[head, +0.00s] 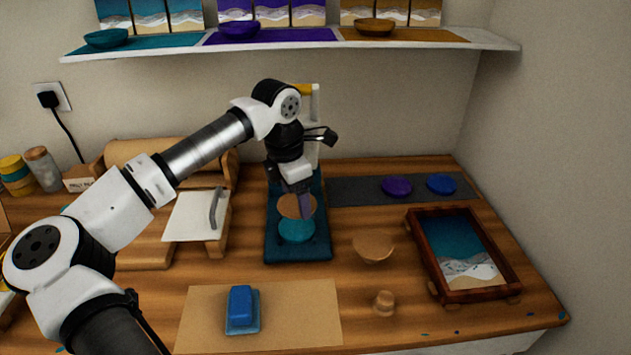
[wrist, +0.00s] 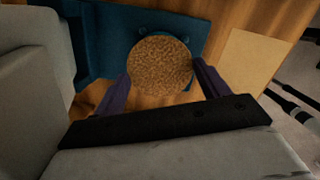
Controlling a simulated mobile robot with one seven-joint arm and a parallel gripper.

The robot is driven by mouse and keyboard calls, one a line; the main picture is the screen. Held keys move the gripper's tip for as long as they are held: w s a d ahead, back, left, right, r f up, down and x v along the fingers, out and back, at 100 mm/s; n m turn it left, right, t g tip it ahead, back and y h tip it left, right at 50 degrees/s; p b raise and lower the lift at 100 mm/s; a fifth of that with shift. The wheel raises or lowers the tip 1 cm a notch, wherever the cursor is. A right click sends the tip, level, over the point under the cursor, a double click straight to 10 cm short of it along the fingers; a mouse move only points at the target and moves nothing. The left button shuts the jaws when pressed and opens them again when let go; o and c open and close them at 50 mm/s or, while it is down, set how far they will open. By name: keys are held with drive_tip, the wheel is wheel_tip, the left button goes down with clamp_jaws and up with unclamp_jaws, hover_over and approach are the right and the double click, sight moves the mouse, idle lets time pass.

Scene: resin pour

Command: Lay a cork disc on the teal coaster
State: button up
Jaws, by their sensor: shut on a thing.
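A round cork disc (head: 297,206) is between the fingers of my gripper (head: 297,192). In the wrist view the cork disc (wrist: 161,65) is a speckled brown circle, and my gripper's purple fingers (wrist: 161,82) sit at its left and right edges. The teal coaster (head: 296,231) lies on the dark teal mat (head: 269,245). The disc appears above the coaster's far part in the head view. In the wrist view the disc hides nearly all of the coaster. I cannot tell whether disc and coaster touch.
Purple (head: 396,186) and blue (head: 441,184) coasters lie on a dark grey strip. A wooden bowl (head: 373,247), a small wooden knob (head: 384,303) and a framed seascape tray (head: 425,253) stand to the right. A blue block (head: 241,305) sits in front. A shelf (head: 490,42) hangs above.

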sight(294, 204)
drive_tip(key=shift+a+f, duration=0.15)
drive_tip(key=shift+f, duration=0.15)
drive_tip(key=shift+f+b, duration=0.8)
drive_tip(key=shift+f, duration=0.4)
drive_tip(key=shift+f+b, duration=0.5)
drive_tip(key=shift+f, duration=0.05)
drive_tip(key=shift+f+b, duration=0.15)
drive_tip(key=shift+b, duration=0.2)
drive_tip(key=shift+f+b, duration=0.35)
drive_tip(key=shift+f, duration=0.1)
drive_tip(key=shift+f+b, duration=0.3)
drive_tip(key=shift+b, duration=0.1)
drive_tip(key=shift+f+b, duration=0.3)
drive_tip(key=shift+b, duration=0.1)
idle(1.4)
